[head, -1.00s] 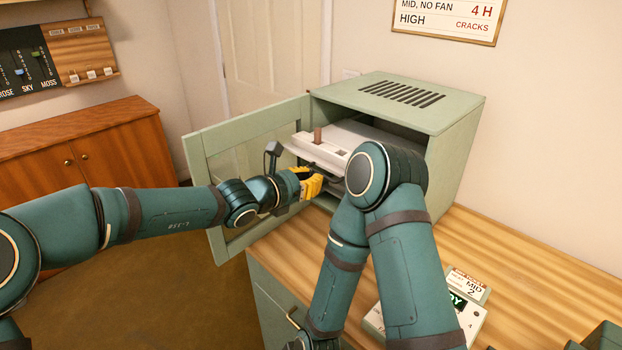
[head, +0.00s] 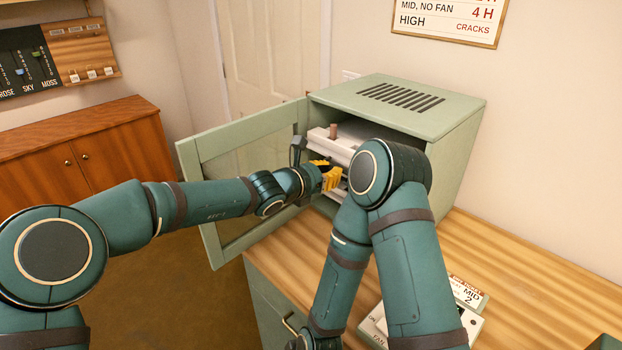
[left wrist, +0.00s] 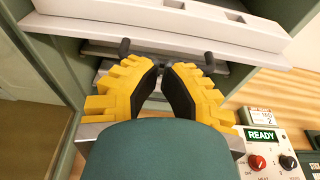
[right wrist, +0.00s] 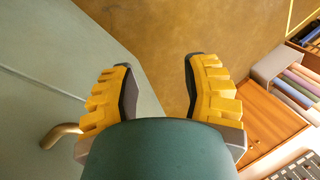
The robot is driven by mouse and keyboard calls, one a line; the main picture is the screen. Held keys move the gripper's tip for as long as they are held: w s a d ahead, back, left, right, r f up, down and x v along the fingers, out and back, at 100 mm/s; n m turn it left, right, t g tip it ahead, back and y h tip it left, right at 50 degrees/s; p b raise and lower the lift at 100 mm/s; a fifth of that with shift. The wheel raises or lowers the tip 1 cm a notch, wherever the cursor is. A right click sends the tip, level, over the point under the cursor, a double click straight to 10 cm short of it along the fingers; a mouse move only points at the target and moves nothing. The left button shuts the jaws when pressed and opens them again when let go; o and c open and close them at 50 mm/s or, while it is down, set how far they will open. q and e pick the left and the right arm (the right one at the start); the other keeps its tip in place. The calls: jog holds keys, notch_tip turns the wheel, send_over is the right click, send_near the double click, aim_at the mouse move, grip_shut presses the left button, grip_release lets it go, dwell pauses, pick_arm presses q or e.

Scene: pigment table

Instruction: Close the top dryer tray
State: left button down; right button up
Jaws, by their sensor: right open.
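The green dryer (head: 455,135) stands open on the bench. Its top tray (head: 330,143) is pale, with a brown peg standing up at the front, and sits partly out of the opening. My left gripper (head: 330,176) is at the tray's front, just below its edge. In the left wrist view the top tray's front (left wrist: 190,30) spans the top. There the yellow fingers (left wrist: 165,72) close in on a dark handle bar, most of it hidden by the tips. My right arm hides part of the opening. My right gripper (right wrist: 158,75) is open and empty, facing the floor.
The dryer door (head: 240,150) stands open to the left, close to my left arm. A control box (head: 465,325) with a card lies at the bench front. A wooden cabinet (head: 90,150) stands at left.

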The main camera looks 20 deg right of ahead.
pick_arm(q)
jog(key=d+p, duration=0.2)
jog(key=w+d+p, duration=0.1)
jog(key=d+p, duration=0.1)
jog(key=w+d+p, duration=0.1)
jog(key=d+p, duration=0.2)
jog(key=shift+w+d+r, duration=0.1)
jog(key=shift+w+r, duration=0.15)
jog(key=shift+w+d+f+p, duration=0.1)
jog(key=shift+w+d+p, duration=0.1)
jog(key=shift+d+p, duration=0.55)
jog(key=shift+a, duration=0.2)
pick_arm(e)
notch_tip(320, 180, up, 10)
jog(key=w, duration=0.2)
jog(key=shift+t, duration=0.4)
pick_arm(q)
jog(key=shift+a, duration=0.1)
pick_arm(e)
jog(key=shift+d+f, duration=0.1)
